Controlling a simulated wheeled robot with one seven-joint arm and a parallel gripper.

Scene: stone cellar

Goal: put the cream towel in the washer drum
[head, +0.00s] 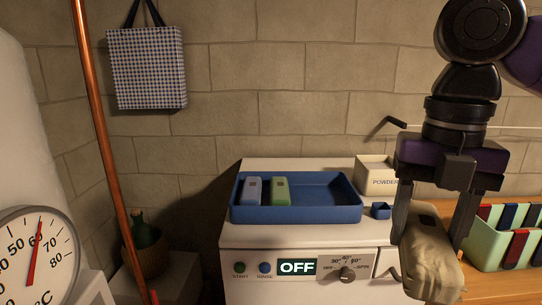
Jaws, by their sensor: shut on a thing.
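My gripper (430,238) hangs at the right of the head view, fingers pointing down. It is shut on the cream towel (428,268), a beige folded bundle that droops below the fingers. The towel is held in front of the right side of the white washer (236,232). The washer's front panel has a display (297,267) reading OFF, a dial (347,274) and two buttons. The washer's door and drum are below the picture and out of view.
A blue tray (330,213) with two small packs stands on the washer, beside a small blue cup (380,210) and a POWDER box (375,174). A pale green crate (485,250) with red and blue items is at right. A copper pipe (105,150) and dial gauge (35,255) are left.

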